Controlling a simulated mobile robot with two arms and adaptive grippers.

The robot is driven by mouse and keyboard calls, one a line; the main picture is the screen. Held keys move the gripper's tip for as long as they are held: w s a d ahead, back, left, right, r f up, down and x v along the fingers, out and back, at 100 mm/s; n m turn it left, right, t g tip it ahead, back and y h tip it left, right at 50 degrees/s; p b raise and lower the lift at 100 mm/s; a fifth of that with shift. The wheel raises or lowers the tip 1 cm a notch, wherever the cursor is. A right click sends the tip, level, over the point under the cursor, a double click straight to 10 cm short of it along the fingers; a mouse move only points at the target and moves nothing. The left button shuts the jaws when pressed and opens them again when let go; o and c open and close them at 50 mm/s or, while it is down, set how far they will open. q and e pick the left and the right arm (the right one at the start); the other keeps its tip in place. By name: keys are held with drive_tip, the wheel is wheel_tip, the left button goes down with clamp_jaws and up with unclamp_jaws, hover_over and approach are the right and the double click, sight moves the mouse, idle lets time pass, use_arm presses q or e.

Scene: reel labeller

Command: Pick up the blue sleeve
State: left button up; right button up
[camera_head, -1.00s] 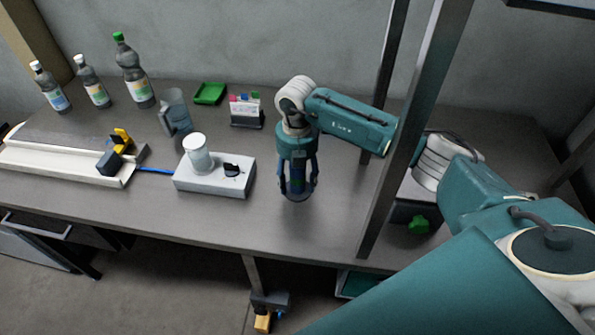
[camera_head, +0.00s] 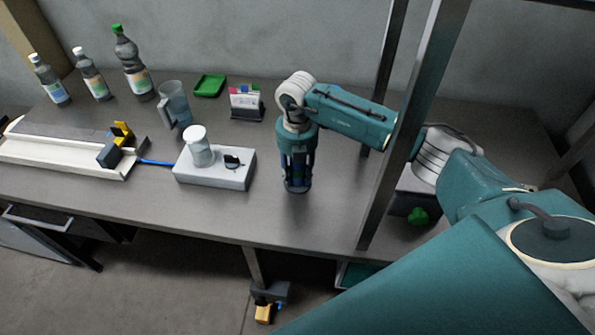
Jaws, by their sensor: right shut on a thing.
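My right gripper (camera_head: 297,184) points straight down over the middle of the table. Its fingers are closed around a dark blue sleeve (camera_head: 297,171), which shows only as a narrow strip between them. The fingertips are at or very near the tabletop; I cannot tell whether the sleeve touches the table. My left gripper is not in view.
Left of the gripper is a white scale-like box (camera_head: 215,177) with a white jar (camera_head: 198,147) on it. Behind are a card holder (camera_head: 246,103), a green tray (camera_head: 210,86), a jug (camera_head: 174,105) and bottles (camera_head: 132,63). A metal post (camera_head: 405,130) stands close on the right.

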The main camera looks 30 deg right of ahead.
wheel_tip(320, 180, up, 14)
drive_tip(key=b, duration=0.3)
drive_tip(key=shift+w+f, duration=0.15)
drive_tip(key=shift+f, duration=0.05)
drive_tip(key=shift+c, duration=0.2)
wheel_tip(320, 180, up, 13)
drive_tip(key=p, duration=0.5)
drive_tip(key=shift+r+p, duration=0.2)
drive_tip(key=shift+p, duration=0.15)
drive_tip(key=shift+f, duration=0.1)
